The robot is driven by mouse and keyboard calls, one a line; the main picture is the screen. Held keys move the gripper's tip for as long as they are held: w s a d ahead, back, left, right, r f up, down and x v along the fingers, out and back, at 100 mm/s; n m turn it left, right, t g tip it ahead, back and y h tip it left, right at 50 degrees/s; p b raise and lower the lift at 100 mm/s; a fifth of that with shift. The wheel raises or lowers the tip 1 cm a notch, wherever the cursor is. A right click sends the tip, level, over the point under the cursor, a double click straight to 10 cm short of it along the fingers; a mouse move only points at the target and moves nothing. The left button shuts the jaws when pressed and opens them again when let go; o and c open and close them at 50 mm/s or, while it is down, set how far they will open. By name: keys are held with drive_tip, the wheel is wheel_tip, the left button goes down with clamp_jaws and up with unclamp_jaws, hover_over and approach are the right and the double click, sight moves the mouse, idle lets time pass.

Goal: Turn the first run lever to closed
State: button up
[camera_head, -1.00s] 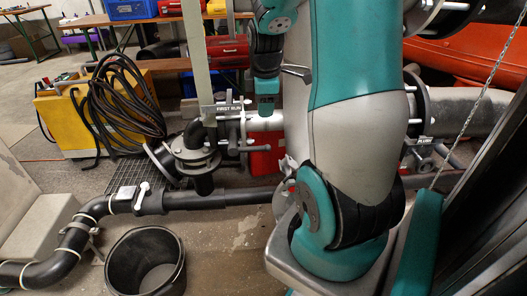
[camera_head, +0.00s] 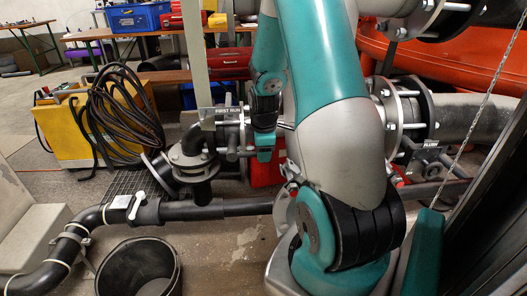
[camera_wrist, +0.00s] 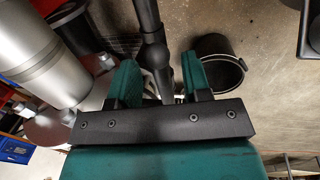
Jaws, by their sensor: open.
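The sign reading FIRST RUN (camera_head: 229,112) stands above a dark elbow pipe (camera_head: 194,142) and flange in the head view. The first run lever cannot be made out clearly; my arm and gripper cover part of the fittings beside the sign. My gripper (camera_head: 264,157) points down just right of and below the sign, in front of that run. In the wrist view my gripper (camera_wrist: 158,80) shows two teal fingers spread apart with nothing clearly held. A dark pipe (camera_wrist: 152,45) runs far below, between the fingers in the picture.
A black bucket (camera_head: 139,270) stands on the floor at the front left. A black pipe with a white handle (camera_head: 137,204) runs low across the floor. A FLUSH sign (camera_head: 431,144) marks fittings at the right. A yellow unit (camera_head: 62,134) with coiled hose stands at the left.

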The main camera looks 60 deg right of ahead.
clamp_jaws()
drive_tip(key=shift+s+d+f+t+y, duration=0.1)
drive_tip(key=shift+s+f+t+y, duration=0.1)
drive_tip(key=shift+f+t+y, duration=0.25)
drive_tip(key=shift+f+t+y+b, duration=0.25)
drive_tip(key=shift+f+t+b, duration=0.3)
drive_tip(key=shift+f, duration=0.15)
drive_tip(key=shift+w+f, duration=0.1)
drive_tip(key=shift+w, duration=0.05)
unclamp_jaws()
